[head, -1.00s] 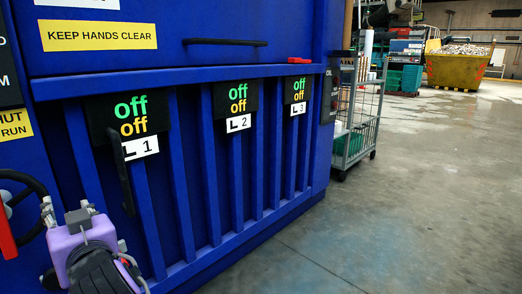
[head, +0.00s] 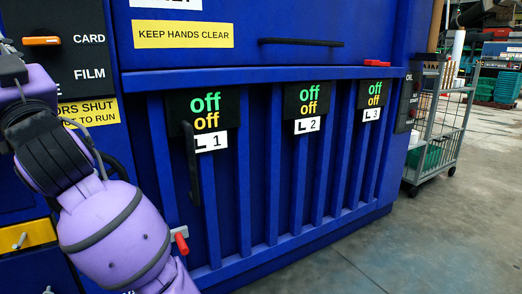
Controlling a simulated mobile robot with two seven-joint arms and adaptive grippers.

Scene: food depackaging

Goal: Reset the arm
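My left arm (head: 115,235) comes in at the lower left, with purple links and a black ribbed joint (head: 50,150). It bends up to the left edge, where another purple link and a dark part are cut off by the frame. I see no gripper fingers there. My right arm and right gripper are not in view. The arm is in front of a large blue machine (head: 230,255); I cannot tell how close it is to the panel.
An orange lever (head: 42,41) is beside the CARD label. A red-tipped handle (head: 181,243) shows right of my arm. A black vertical handle (head: 191,165) is near the L1 sign (head: 210,140). A wire cart (head: 440,125) stands right of the machine. The floor at lower right is clear.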

